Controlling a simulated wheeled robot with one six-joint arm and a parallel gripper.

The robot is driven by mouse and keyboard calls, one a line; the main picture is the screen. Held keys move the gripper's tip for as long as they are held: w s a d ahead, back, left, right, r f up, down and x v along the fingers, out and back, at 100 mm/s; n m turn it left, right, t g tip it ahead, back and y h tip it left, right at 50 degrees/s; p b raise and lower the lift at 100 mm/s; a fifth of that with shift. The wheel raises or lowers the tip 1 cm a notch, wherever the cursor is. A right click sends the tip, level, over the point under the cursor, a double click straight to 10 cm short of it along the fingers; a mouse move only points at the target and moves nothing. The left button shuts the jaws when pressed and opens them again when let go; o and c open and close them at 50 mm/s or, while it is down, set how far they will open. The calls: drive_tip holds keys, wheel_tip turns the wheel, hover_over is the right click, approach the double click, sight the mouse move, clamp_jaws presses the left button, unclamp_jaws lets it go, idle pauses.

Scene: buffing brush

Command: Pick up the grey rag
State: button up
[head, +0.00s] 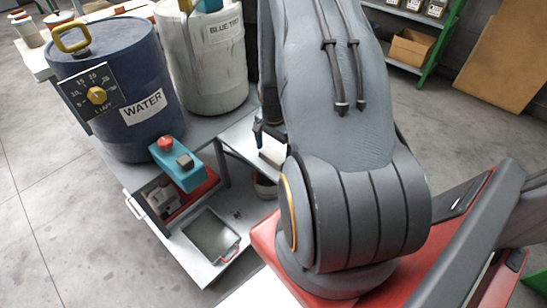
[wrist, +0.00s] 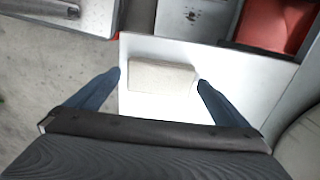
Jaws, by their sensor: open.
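The grey rag (wrist: 162,78) looks like a pale, folded rectangular block lying flat on a white surface (wrist: 150,108) in the wrist view. My gripper (wrist: 159,77) is open, with its two blue-grey fingers on the left and right of the rag. The left fingertip is a little apart from the rag's left end, and the right one is very close to its right end. I cannot tell whether it touches. In the head view, my gripper (head: 268,133) is partly hidden behind my arm, above a pale patch that may be the rag.
A blue WATER barrel (head: 118,85) and a white barrel (head: 212,60) stand on the bench. A teal-and-red device (head: 178,163) sits at its front edge. A lower shelf holds a grey tray (head: 211,236). A red bin (wrist: 273,22) shows in the wrist view.

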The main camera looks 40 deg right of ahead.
sight(274, 154)
drive_tip(key=c, duration=1)
drive_tip(key=shift+r, duration=0.15)
drive_tip(key=shift+c, duration=0.2)
wheel_tip(274, 154, up, 10)
